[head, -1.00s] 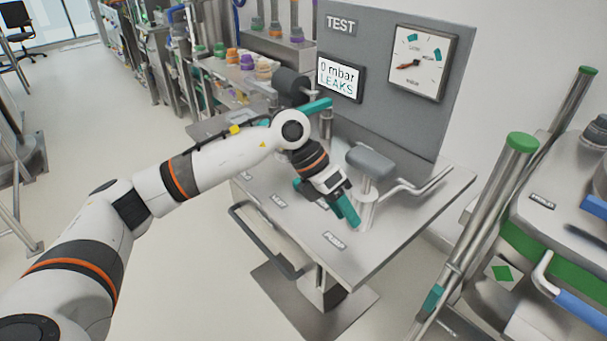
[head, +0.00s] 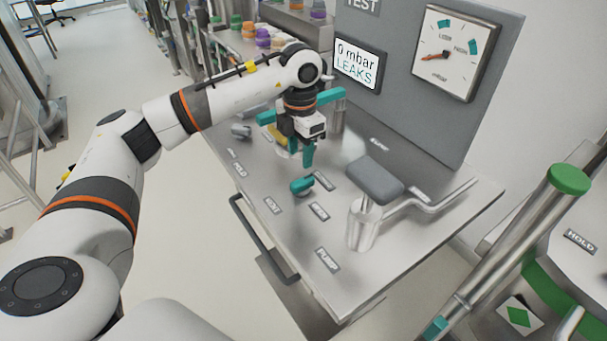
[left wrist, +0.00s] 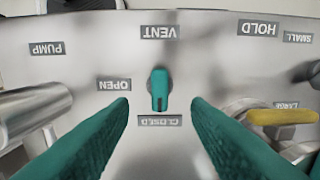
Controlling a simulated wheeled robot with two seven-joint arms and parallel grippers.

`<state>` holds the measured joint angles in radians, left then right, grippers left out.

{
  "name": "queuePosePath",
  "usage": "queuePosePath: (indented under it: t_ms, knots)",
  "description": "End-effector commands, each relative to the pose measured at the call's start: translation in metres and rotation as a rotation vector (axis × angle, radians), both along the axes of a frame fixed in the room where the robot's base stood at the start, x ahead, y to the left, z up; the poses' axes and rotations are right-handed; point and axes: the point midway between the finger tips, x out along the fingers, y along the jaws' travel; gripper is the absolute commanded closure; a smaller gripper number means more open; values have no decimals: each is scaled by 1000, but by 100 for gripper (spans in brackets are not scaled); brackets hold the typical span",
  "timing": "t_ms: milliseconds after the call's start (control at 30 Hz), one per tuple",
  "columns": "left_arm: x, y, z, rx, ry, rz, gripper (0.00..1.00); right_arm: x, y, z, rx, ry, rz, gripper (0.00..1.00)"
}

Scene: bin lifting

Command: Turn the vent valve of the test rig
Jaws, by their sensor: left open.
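The vent valve is a small teal knob (head: 301,186) on the steel rig top (head: 290,235). In the left wrist view the knob (left wrist: 159,88) stands under the VENT label (left wrist: 160,32), with its pointer towards the CLOSED label (left wrist: 160,121); the OPEN label (left wrist: 114,85) is to its left. My left gripper (head: 307,160) is open and empty, pointing down behind the knob in the head view. In the left wrist view its two teal fingers frame the knob with clear space on both sides, apart from it. My right gripper is not in view.
The grey pump handle (head: 374,182) stands right of the knob. A bent steel pipe (head: 440,203) lies beyond it. A yellow lever (left wrist: 284,117) is close to the right finger. The screen (head: 358,65) reads 0 mbar LEAKS; a dial gauge (head: 455,52) hangs beside it.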

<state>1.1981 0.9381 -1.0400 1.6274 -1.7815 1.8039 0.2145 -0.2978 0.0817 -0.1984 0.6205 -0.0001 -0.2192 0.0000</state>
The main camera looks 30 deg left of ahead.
Motion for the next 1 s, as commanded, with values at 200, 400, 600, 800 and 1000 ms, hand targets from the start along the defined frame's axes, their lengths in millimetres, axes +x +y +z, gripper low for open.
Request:
queuePosePath:
  t_ms: [200, 400, 600, 800, 1000]
  knots:
    - [-1, 0, -45, 0, 5, 1, 56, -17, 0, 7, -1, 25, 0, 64]
    - [0, -1, -75, -1, 3, 0, 56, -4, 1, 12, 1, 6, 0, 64]
    - [0, 0, -88, -1, 0, -1, 56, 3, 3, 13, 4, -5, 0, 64]
    - [0, 0, -89, -1, -1, -1, 56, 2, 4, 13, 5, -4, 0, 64]
    - [0, -1, -88, -1, -1, -1, 79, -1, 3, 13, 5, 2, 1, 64]
